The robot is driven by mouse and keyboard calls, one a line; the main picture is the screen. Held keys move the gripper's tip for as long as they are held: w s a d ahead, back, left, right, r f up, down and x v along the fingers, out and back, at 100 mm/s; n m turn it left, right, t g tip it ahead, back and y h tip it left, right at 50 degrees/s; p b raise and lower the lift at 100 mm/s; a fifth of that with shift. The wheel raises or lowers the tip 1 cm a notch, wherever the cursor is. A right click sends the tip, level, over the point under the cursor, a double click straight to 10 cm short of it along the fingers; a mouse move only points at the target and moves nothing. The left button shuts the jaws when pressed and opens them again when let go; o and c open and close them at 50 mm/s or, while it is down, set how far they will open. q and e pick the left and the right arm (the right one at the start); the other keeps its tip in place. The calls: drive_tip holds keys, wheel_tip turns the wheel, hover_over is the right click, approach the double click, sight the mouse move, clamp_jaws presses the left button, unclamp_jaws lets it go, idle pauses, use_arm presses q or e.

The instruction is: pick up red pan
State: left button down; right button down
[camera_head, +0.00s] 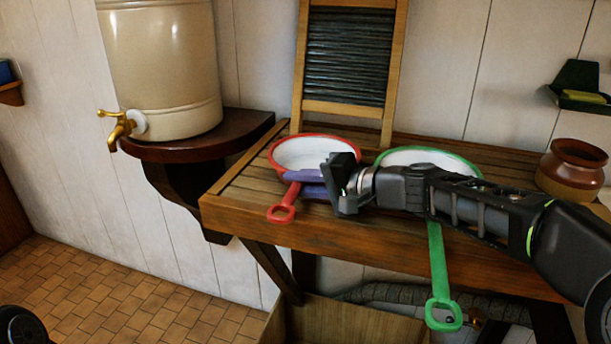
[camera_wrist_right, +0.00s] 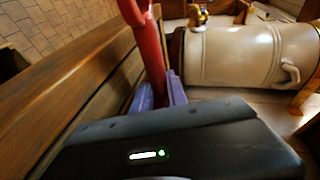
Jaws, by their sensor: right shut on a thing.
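The red pan (camera_head: 312,150) has a white inside and a red rim. It is on the slatted wooden table (camera_head: 240,212), with its red handle (camera_head: 284,204) pointing toward the front edge. My right gripper (camera_head: 306,183), with purple fingers, is shut on the pan's handle close to the bowl. In the right wrist view the red handle (camera_wrist_right: 149,45) runs between the purple fingers (camera_wrist_right: 160,97). I cannot tell whether the pan touches the table. At the lower left of the head view there is only a dark rounded part, and my left gripper does not show.
A green-rimmed pan (camera_head: 428,156) sits right of the red one, partly behind my right arm, its green handle (camera_head: 437,260) hanging over the front edge. A washboard (camera_head: 348,55) stands behind. A cream barrel (camera_head: 165,70) with a brass tap is left, a brown pot (camera_head: 572,170) right.

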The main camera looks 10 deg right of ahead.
wheel_tip(320, 180, up, 10)
drive_tip(key=shift+r+p, duration=0.1)
drive_tip(key=shift+p, duration=0.85)
